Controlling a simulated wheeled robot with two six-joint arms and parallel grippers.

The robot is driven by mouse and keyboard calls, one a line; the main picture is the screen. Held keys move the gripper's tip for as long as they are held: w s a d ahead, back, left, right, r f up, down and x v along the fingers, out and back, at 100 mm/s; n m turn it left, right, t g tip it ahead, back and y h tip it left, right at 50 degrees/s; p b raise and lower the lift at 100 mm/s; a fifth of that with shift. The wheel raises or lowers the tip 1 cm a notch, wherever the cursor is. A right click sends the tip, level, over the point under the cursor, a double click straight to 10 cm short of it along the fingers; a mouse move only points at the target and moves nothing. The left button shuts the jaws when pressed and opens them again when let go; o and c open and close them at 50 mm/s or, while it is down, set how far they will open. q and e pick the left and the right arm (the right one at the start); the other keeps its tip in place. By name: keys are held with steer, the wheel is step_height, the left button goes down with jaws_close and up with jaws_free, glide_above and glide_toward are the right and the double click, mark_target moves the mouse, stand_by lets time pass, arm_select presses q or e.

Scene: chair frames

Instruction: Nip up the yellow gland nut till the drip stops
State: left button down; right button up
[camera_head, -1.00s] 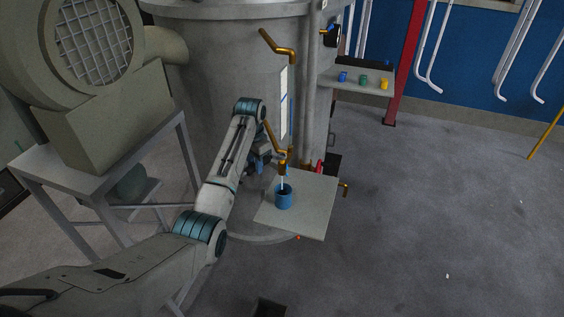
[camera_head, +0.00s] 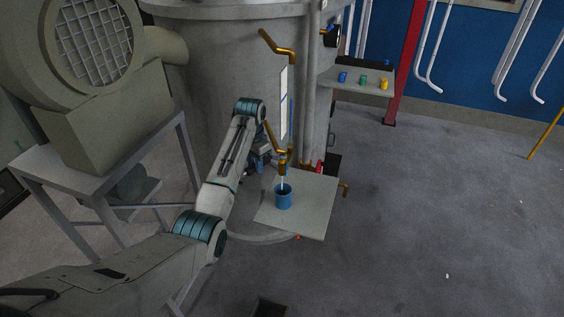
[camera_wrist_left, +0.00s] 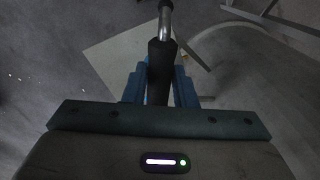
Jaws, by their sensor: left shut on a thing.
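A brass-coloured fitting (camera_head: 282,168) sits at the lower end of the bent brass pipe beside the sight glass (camera_head: 284,103). A thin pale streak runs from it down into a blue cup (camera_head: 283,199) on the grey plate (camera_head: 311,211). I cannot make out a separate yellow nut on the fitting. My left gripper (camera_head: 263,158) is just left of the fitting, partly hidden by its own arm. In the left wrist view, its blue fingers (camera_wrist_left: 160,88) are shut around a black handle (camera_wrist_left: 161,60) with a metal shaft (camera_wrist_left: 166,18).
The large grey tank (camera_head: 222,75) stands right behind the gripper. A red part (camera_head: 319,167) is close to the fitting's right. A blower on a stand (camera_head: 90,160) is at left. Open floor lies at right.

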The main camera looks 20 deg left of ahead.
arm_select(q)
steer(key=shift+f, duration=0.95)
steer(key=shift+w+a+m, duration=0.35)
steer(key=shift+a+m, duration=0.2)
steer(key=shift+m, duration=0.05)
steer(key=w+a+m, duration=0.4)
steer(key=w+m, duration=0.2)
steer(key=m, duration=0.2)
steer(key=shift+w+a, duration=0.35)
steer(key=shift+a, duration=0.05)
steer(key=shift+f, duration=0.1)
